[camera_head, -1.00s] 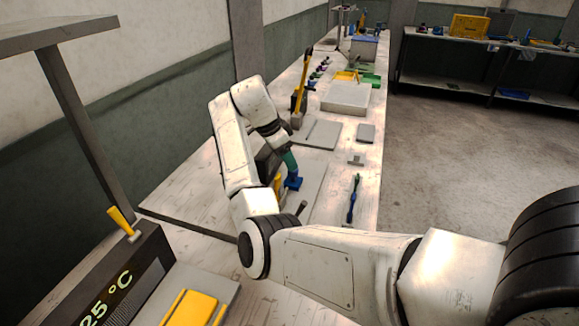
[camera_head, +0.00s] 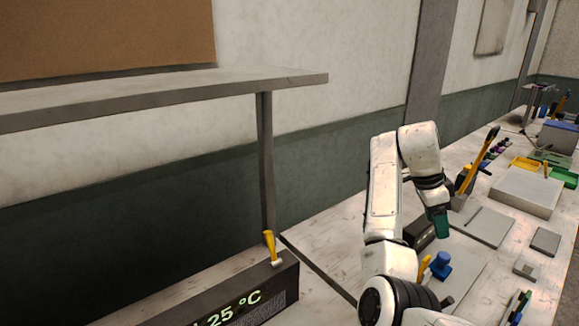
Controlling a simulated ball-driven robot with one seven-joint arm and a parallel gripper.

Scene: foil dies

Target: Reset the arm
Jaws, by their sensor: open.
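My arm rises at the centre right and bends over at the top. My gripper (camera_head: 441,232) points down from its end, with a teal part at its tip. It is open and hangs above a blue knobbed piece (camera_head: 442,260) on the bench, with a small gap seen between them. The gap between the jaws is too small to make out from here. The arm hides part of the bench behind it.
A dark box with a lit "25 °C" display (camera_head: 235,312) and a yellow-handled tool (camera_head: 269,246) stands at the lower middle. A grey shelf (camera_head: 160,92) juts out at the left. Grey plates (camera_head: 482,227) and a pale block (camera_head: 527,191) lie on the bench (camera_head: 330,232) at the right.

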